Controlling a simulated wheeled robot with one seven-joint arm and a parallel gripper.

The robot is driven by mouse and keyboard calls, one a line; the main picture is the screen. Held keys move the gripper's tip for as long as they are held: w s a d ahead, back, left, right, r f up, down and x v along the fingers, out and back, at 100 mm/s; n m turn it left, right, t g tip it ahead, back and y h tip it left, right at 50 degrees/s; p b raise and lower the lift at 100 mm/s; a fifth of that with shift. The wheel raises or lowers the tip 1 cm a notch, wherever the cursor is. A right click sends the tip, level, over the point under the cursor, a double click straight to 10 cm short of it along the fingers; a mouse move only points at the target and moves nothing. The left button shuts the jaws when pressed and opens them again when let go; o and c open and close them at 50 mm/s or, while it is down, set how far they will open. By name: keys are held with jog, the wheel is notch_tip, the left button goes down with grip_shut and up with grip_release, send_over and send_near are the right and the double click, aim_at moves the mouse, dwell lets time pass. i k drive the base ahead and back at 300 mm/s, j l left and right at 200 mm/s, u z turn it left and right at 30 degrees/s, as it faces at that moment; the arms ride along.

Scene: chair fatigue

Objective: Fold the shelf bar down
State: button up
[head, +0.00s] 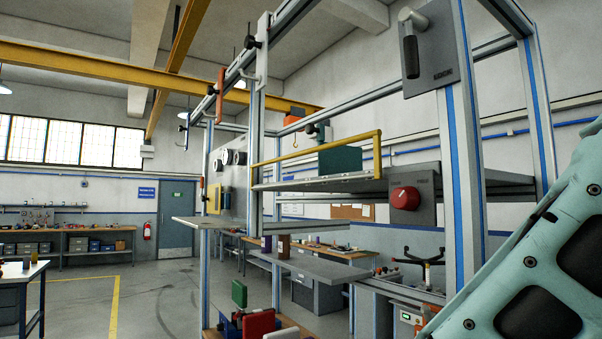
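The yellow shelf bar (318,148) is raised above the front edge of the grey shelf (330,184) in the frame of metal posts. It runs along the shelf front, from near the left post to a yellow upright at the right end. A teal box (340,160) sits on the shelf behind the bar. My gripper is not in view, so I cannot see its state or its distance from the bar.
A red knob (405,198) on a grey plate is right of the shelf. A plate with a lever handle (411,55) is higher on the right post. A lower grey board (310,267) juts out below. Open floor (150,300) lies at left.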

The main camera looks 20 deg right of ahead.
aim_at(375, 134)
jog(key=i+j, duration=0.1)
jog(key=j, duration=0.35)
jog(key=i+j+z, duration=0.1)
jog(key=j, duration=0.3)
jog(key=i+j, duration=0.35)
jog(key=i+l+z, duration=0.05)
jog(key=i, duration=0.05)
